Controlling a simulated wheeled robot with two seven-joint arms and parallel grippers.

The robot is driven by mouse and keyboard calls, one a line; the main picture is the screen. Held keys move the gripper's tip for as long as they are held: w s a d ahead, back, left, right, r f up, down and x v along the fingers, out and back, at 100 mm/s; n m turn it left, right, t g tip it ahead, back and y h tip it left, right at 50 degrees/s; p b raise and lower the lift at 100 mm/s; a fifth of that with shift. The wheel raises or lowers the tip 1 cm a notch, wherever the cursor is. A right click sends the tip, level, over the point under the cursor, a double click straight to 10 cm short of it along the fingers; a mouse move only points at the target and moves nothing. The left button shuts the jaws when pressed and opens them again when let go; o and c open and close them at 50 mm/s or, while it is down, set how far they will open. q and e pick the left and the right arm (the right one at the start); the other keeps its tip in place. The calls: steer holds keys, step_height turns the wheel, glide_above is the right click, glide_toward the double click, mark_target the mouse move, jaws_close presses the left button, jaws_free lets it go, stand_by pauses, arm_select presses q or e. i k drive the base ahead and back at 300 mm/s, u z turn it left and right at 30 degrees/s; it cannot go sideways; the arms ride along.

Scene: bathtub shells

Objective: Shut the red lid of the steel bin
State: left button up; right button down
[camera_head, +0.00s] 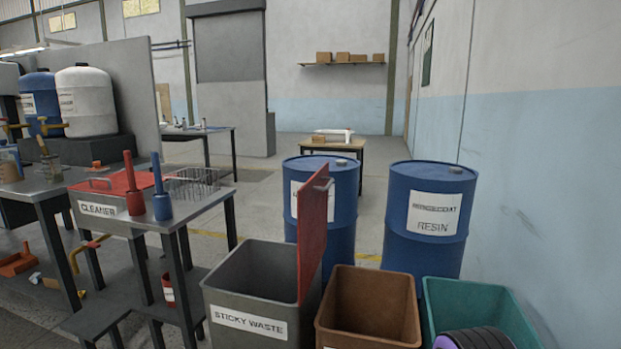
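The steel bin (222,301) is grey, labelled STICKY WASTE, and stands on the floor at the bottom centre. Its red lid (313,238) is open and stands nearly upright along the bin's right side. A small handle (322,183) shows at the lid's upper edge. The bin's mouth is uncovered, and its dark inside shows; I cannot see its bottom. Neither of my grippers is in view.
A brown bin (368,337) and a green bin (432,315) stand right of the steel bin. Blue drums (343,230) (398,245) stand behind. A dark ribbed round thing (480,339) shows at the green bin.

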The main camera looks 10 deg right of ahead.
mark_target(312, 197)
steer(key=u, duration=0.05)
steer(key=i, duration=0.95)
steer(key=z, duration=0.25)
